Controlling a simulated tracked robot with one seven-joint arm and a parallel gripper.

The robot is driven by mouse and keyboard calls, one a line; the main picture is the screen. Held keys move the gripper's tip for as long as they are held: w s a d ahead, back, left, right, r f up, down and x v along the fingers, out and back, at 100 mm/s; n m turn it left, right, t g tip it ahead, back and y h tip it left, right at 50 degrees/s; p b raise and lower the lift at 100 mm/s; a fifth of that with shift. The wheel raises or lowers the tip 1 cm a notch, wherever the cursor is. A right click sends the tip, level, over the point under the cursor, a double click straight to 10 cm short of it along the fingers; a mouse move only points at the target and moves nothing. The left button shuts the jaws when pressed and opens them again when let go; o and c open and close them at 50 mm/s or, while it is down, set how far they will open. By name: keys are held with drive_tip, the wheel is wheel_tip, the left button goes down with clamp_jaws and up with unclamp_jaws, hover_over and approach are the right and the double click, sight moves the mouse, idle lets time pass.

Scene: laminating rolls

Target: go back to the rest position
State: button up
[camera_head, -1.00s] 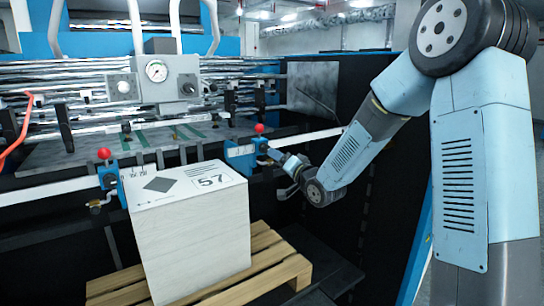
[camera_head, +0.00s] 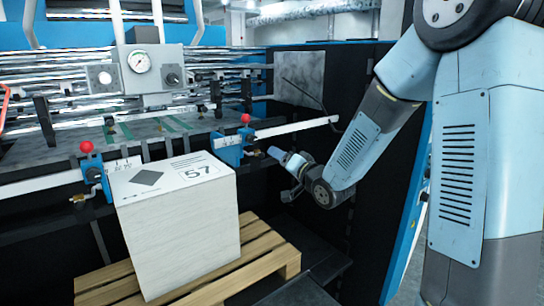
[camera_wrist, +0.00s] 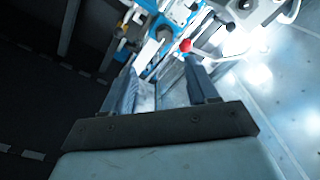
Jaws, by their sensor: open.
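My gripper (camera_head: 275,153) is at the end of my arm, just right of the blue clamp (camera_head: 230,148) with a red knob. It appears apart from the clamp, though its fingers are small in the head view. In the wrist view my gripper (camera_wrist: 160,65) shows two spread fingers with nothing held between them. A red knob (camera_wrist: 186,45) and blue fittings lie beyond the fingertips.
A tall white paper stack (camera_head: 180,235) marked 57 stands on a wooden pallet (camera_head: 262,262). A second red-knobbed clamp (camera_head: 92,172) is on the rail to the left. A gauge box (camera_head: 150,72) stands behind. Dark floor lies right of the pallet.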

drive_tip(key=s+d+r+n+g+h, duration=0.1)
drive_tip(key=s+d+r+g+h, duration=0.35)
drive_tip(key=s+d+h, duration=0.65)
drive_tip(key=s+d+g, duration=0.2)
drive_tip(key=s, duration=0.9)
drive_tip(key=s+d+n+g, duration=0.1)
drive_tip(key=s+d+g, duration=0.2)
drive_tip(key=s, duration=0.8)
drive_tip(key=shift+s+d+r+y, duration=0.25)
drive_tip(key=shift+s+r+y, duration=0.15)
drive_tip(key=shift+r, duration=0.05)
